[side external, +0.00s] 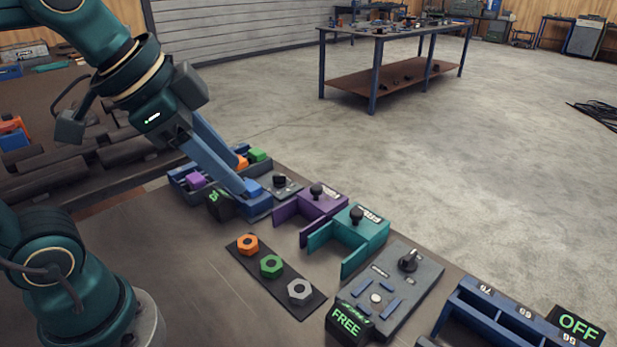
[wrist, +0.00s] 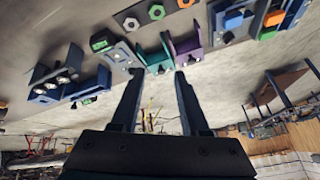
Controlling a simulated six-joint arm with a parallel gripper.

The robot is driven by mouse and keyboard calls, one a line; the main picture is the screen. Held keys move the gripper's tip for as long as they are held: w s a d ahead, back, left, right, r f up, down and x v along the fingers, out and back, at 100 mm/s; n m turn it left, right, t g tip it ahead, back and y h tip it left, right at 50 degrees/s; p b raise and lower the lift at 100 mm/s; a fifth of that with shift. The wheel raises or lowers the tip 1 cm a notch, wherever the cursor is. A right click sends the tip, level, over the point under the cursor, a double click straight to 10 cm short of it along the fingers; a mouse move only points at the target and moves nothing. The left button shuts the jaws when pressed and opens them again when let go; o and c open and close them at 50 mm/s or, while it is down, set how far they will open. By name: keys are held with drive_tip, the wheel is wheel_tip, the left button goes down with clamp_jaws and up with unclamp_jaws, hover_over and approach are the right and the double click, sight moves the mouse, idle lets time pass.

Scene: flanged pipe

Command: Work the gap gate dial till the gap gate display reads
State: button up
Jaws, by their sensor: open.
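A grey plate (side external: 392,297) at the front right carries a black dial (side external: 408,260) with a pointer knob. A black display box (side external: 347,321) reading FREE stands at its near corner. A smaller plate with a black knob (side external: 280,182) lies farther back, with another green-lit display box (side external: 218,203) near it; its reading is too small to tell. I cannot tell which of these is the gap gate dial. My gripper (side external: 240,177) is open and empty above the blue tray. In the wrist view, its fingers (wrist: 157,74) are apart, below the teal bracket in the picture.
A purple bracket (side external: 318,202) and a teal bracket (side external: 363,233) with black knobs stand between the plates. Orange, green and grey nuts lie on a dark strip (side external: 285,290). A blue tray (side external: 258,209) holds coloured blocks. A blue slotted rack (side external: 490,322) and an OFF display (side external: 578,328) stand front right.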

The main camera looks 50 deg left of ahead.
drive_tip(key=s+a+f+n, duration=0.1)
drive_tip(key=s+f+n, duration=0.3)
drive_tip(key=f+n, duration=0.1)
drive_tip(key=shift+f+n+y, duration=0.3)
drive_tip(key=shift+f+y, duration=0.1)
drive_tip(key=shift+s, duration=0.1)
idle(1.2)
